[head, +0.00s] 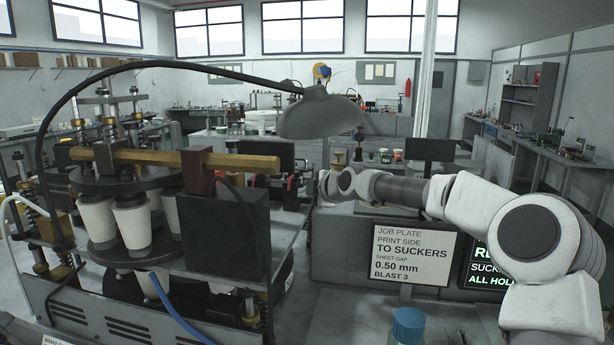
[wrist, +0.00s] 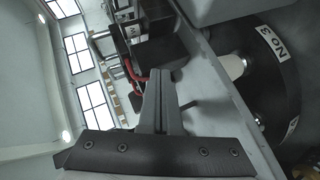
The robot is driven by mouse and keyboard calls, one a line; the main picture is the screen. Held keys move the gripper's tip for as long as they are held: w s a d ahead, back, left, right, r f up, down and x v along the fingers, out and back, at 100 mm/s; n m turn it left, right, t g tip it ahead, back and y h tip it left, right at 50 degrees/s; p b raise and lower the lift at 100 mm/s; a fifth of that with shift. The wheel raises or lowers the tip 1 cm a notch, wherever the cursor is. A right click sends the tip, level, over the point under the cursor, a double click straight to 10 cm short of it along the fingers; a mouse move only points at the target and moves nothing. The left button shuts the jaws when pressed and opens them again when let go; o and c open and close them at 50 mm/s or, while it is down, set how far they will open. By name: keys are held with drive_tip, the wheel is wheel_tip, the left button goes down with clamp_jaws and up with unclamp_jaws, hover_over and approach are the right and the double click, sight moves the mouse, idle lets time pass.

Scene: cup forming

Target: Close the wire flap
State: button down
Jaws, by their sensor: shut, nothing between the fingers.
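My gripper (head: 326,186) is at the end of my arm, in the middle of the head view, just right of the cup machine. In the wrist view its fingers (wrist: 157,76) are together and hold nothing. Beyond the fingertips in the wrist view are a dark box (wrist: 158,52) and a red cable (wrist: 131,72). I cannot clearly make out the wire flap in either view, nor whether it stands open or shut. I cannot tell whether the fingertips touch anything.
The cup machine (head: 125,183) with several white cups stands at left, a grey lamp shade (head: 320,113) hanging above its right side. A job sign (head: 413,256) fronts the bench below my arm. A dark disc (wrist: 287,103) labelled No 3 is at right in the wrist view.

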drive_tip(key=w+d+n+t, duration=0.1)
drive_tip(key=w, duration=0.1)
drive_tip(key=w+d+n+t+y, duration=0.1)
drive_tip(key=w+d, duration=0.1)
drive_tip(key=w+d+r+t+y+b, duration=0.1)
drive_tip(key=w, duration=0.1)
drive_tip(key=shift+w+d+r+n, duration=0.1)
drive_tip(key=shift+w+d+n, duration=0.1)
drive_tip(key=shift+d+n, duration=0.2)
drive_tip(key=shift+w+d+r+t, duration=0.25)
drive_tip(key=shift+d+t, duration=0.05)
drive_tip(key=shift+d, duration=0.05)
drive_tip(key=p+x, duration=0.2)
drive_tip(key=x, duration=0.5)
drive_tip(key=shift+a+p, duration=0.15)
drive_tip(key=shift+p, duration=0.2)
drive_tip(key=shift+p+x, duration=0.65)
drive_tip(key=shift+x, duration=0.25)
drive_tip(key=shift+w+a+p, duration=0.25)
drive_tip(key=shift+w+p, duration=0.05)
drive_tip(key=shift+w, duration=0.05)
drive_tip(key=shift+f, duration=0.1)
